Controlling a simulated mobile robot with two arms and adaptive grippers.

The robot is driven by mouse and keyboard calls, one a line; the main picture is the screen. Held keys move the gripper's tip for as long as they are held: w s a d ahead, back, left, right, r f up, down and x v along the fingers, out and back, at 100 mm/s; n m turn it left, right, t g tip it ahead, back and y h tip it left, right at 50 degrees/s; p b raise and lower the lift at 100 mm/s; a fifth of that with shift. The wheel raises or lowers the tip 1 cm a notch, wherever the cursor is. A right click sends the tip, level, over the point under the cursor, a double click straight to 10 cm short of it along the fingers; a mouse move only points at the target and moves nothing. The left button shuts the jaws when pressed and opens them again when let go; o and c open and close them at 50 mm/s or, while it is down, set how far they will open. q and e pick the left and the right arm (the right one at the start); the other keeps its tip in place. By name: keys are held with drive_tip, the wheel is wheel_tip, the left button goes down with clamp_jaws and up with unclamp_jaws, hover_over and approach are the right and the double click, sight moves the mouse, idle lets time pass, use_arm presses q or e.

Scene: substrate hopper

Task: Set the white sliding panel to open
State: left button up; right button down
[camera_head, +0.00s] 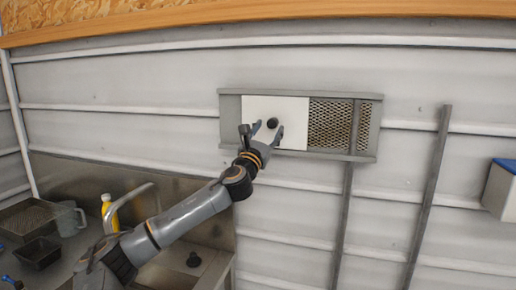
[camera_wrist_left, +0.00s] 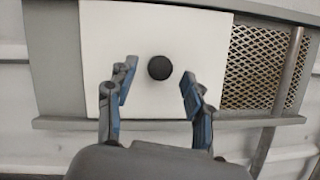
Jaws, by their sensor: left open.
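The white sliding panel (camera_head: 290,108) sits in a grey wall frame (camera_head: 230,128), in the frame's left and middle part. A mesh vent (camera_head: 329,125) shows uncovered to its right. A round black knob (camera_head: 272,123) stands out from the panel. My left gripper (camera_head: 266,132) is open in front of the panel, with its fingertips on either side of the knob. In the left wrist view the knob (camera_wrist_left: 159,67) shows between and slightly beyond the two open fingers (camera_wrist_left: 158,90), with gaps on both sides. The panel (camera_wrist_left: 150,35) fills the middle of that view. My right gripper is not in view.
Below left is a metal counter with a sink, a faucet (camera_head: 128,200), a yellow bottle (camera_head: 109,213) and dark trays (camera_head: 38,252). Two grey vertical bars (camera_head: 428,200) run down the wall at right. A blue-topped white box (camera_head: 501,190) is at the right edge.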

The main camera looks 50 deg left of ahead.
use_arm(q)
drive_tip(key=v, duration=0.9)
drive_tip(key=shift+s+d, duration=0.2)
drive_tip(key=shift+s, duration=0.15)
drive_tip(key=shift+f, duration=0.15)
idle(0.4)
